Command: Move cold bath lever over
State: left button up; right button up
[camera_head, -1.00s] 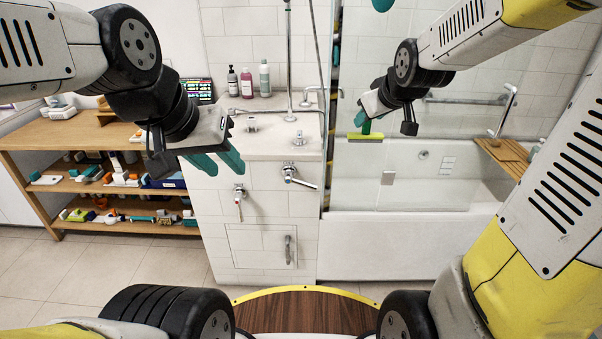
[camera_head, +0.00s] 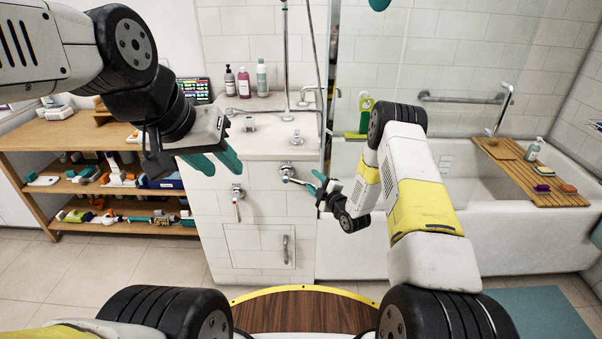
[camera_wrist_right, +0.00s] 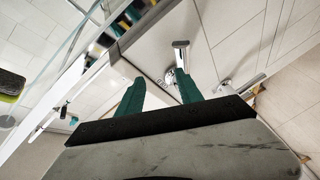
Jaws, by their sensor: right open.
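The wall lever with a hint of blue (camera_head: 289,173) is on the tiled vanity front, its handle pointing right and slightly down. A second lever with a reddish handle (camera_head: 238,198) hangs down to its left. My right gripper (camera_head: 314,184) is open just right of the blue-marked lever's handle. In the right wrist view a lever (camera_wrist_right: 181,56) stands just beyond the right-hand teal finger of my right gripper (camera_wrist_right: 160,82); I cannot tell whether they touch. The other lever (camera_wrist_right: 250,82) is further right. My left gripper (camera_head: 224,172) is open and empty in front of the counter.
Bottles (camera_head: 262,78) and taps (camera_head: 249,124) stand on the counter (camera_head: 270,146). A cabinet handle (camera_head: 285,248) is below the levers. The bath (camera_head: 485,238), with a wooden tray (camera_head: 520,175), is right. An open shelf unit (camera_head: 70,180) is left. Floor before the vanity is clear.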

aim_at(302, 184)
notch_tip(302, 184, down, 4)
jog(key=s+a+y, duration=0.1)
jog(key=s, duration=0.1)
jog(key=shift+n+t, duration=0.3)
jog(key=shift+n, duration=0.1)
jog(key=x, duration=0.7)
jog(key=shift+w+a, duration=0.1)
jog(key=shift+a, duration=0.25)
jog(key=shift+r, duration=0.1)
grip_shut()
dwell(0.5)
